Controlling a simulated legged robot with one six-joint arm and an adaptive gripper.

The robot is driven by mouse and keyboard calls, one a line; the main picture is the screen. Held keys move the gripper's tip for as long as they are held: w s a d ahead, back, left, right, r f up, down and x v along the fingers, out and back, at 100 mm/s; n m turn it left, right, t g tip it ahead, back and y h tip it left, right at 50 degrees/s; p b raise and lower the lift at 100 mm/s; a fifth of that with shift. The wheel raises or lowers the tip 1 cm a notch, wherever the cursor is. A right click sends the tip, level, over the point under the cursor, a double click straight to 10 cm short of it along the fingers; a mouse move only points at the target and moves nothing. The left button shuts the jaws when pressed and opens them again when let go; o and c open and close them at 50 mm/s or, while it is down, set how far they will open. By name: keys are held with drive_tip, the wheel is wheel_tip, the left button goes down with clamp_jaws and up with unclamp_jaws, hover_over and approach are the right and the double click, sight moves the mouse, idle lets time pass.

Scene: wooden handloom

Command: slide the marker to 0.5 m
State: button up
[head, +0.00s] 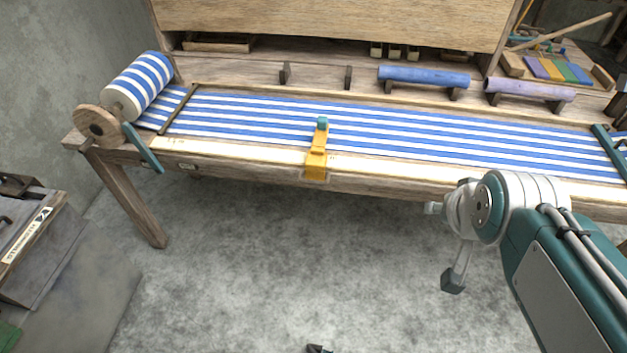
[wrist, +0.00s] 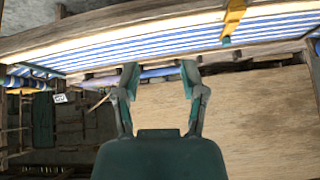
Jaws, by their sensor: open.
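The marker (head: 317,158) is a yellow-orange slider with a teal knob (head: 322,123) on top. It sits across the pale scale strip (head: 410,172) on the loom's front beam, left of the arm in the head view. The scale's figures are too small to read. The marker also shows at the top right of the wrist view (wrist: 233,18). My gripper (wrist: 160,75) is open, with nothing between its fingers, and apart from the marker. In the head view my arm's end is right of the marker, in front of the beam.
Blue-and-white striped cloth (head: 400,130) stretches behind the scale from a cloth roll (head: 140,88) at left. A teal lever (head: 143,147) hangs by the roll. Blue (head: 425,77) and lilac (head: 530,88) rollers lie behind. The floor (head: 270,260) before the loom is largely clear.

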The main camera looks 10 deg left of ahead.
drive_tip(key=w+a+f+m+t+y, duration=0.15)
drive_tip(key=w+a+f, duration=0.25)
drive_tip(key=w, duration=0.4)
drive_tip(key=w+a+f+m+t, duration=0.2)
drive_tip(key=w+a+f+t, duration=0.1)
drive_tip(key=w+a+f, duration=0.3)
drive_tip(key=w+a+f+m+t+y, duration=0.1)
drive_tip(key=w+a+f+m+t, duration=0.15)
drive_tip(key=w, duration=0.65)
drive_tip(key=m+t+y, duration=0.2)
drive_tip(key=m+y, duration=0.1)
approach(313, 181)
drive_tip(key=w+d+r, duration=0.3)
drive_tip(key=w+r, duration=0.1)
drive_tip(key=w, duration=0.2)
drive_tip(key=s+a+f+m+t+y, duration=0.2)
drive_tip(key=s+f, duration=0.4)
drive_tip(key=f, duration=0.2)
drive_tip(key=x, duration=1)
drive_tip(key=shift+w+a+r, duration=0.25)
drive_tip(key=shift+a+r, duration=0.1)
drive_tip(key=shift+r, duration=0.05)
drive_tip(key=shift+c, duration=0.3)
clamp_jaws()
